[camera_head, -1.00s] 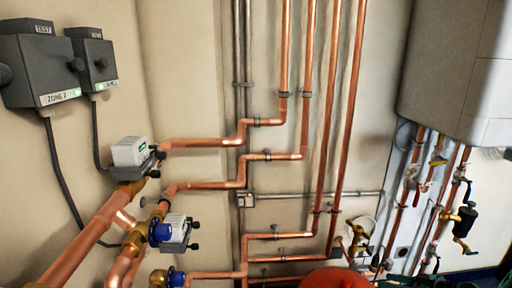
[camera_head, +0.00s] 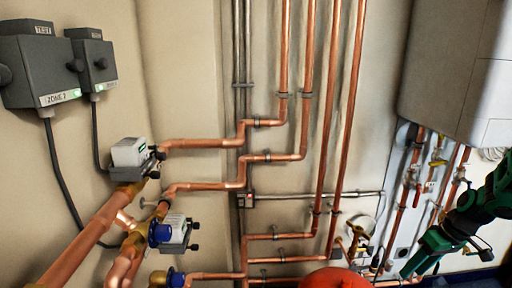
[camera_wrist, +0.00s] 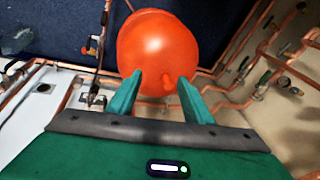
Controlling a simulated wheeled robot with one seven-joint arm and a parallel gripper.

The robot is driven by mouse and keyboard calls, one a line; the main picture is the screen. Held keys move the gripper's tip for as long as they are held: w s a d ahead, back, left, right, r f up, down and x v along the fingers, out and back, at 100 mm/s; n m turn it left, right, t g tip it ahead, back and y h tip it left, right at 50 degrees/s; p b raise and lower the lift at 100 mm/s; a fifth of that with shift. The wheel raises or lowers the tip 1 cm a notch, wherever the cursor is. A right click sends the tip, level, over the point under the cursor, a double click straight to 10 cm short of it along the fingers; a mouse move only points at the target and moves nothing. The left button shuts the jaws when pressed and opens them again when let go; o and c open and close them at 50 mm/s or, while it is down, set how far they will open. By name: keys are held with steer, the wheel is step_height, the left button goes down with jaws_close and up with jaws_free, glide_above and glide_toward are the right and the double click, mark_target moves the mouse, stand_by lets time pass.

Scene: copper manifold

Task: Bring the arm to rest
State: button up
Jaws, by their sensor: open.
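My gripper (camera_head: 418,266) is at the lower right of the head view, on my green and black arm. It points down and to the left. In the wrist view, its two green fingers (camera_wrist: 160,80) stand apart with nothing held between them. A round red vessel (camera_wrist: 158,42) shows beyond the fingertips, and I cannot tell how far off it is. The top of that vessel also shows at the bottom of the head view (camera_head: 334,279). My arm hides part of the pipework under the white boiler.
The white boiler (camera_head: 455,75) hangs at the upper right, above valves and copper pipes (camera_head: 407,185). Vertical copper pipes (camera_head: 329,130) run along the middle wall. Two grey control boxes (camera_head: 36,72) and valve actuators (camera_head: 131,153) are at the left.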

steer(key=s+a+r+m+h, duration=0.1)
steer(key=s+a+r+m, duration=0.1)
steer(key=s+r, duration=0.3)
steer(key=s+a+r+m+g+h, duration=0.1)
steer(key=s+r+m, duration=0.3)
steer(key=s, duration=0.7)
steer(key=s+a+r+m+h, duration=0.1)
steer(key=s+a+r+m, duration=0.2)
steer(key=s+r, duration=0.3)
steer(key=s, duration=0.2)
steer(key=shift+s+a+g, duration=0.2)
steer(key=shift+s+g, duration=0.1)
steer(key=shift+w+f, duration=0.3)
steer(key=shift+w, duration=0.35)
